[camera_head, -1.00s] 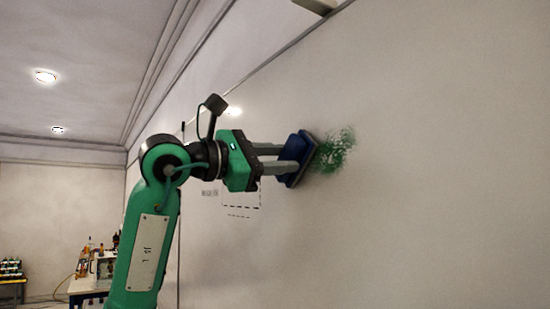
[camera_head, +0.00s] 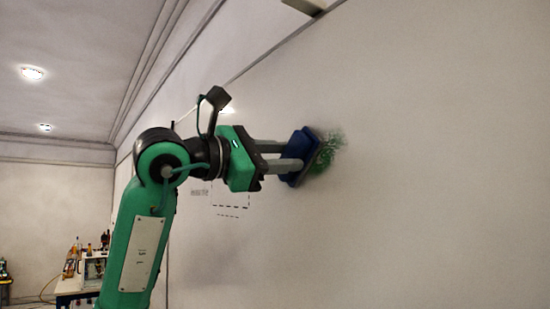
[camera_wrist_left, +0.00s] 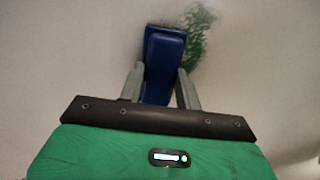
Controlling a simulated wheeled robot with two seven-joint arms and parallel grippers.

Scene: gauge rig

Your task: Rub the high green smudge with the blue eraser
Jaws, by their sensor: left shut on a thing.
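The green smudge (camera_head: 329,150) is on the pale board (camera_head: 420,180), high up, and shows just right of the eraser in the head view. It also shows in the left wrist view (camera_wrist_left: 199,38), beside the eraser's upper right. The blue eraser (camera_head: 299,158) is at the board, its pad side toward the surface; it covers part of the smudge's left side. In the left wrist view the eraser (camera_wrist_left: 164,60) sits between the two grey fingers. My left gripper (camera_head: 290,157) is shut on the eraser. Whether the pad presses on the board is hard to tell. My right gripper is not in view.
Dashed printed marks (camera_head: 230,207) are on the board below the gripper. A dark-edged fitting (camera_head: 303,7) is at the board's top edge. A table with bottles and a case (camera_head: 92,268) stands far back at lower left. The board right of the smudge is clear.

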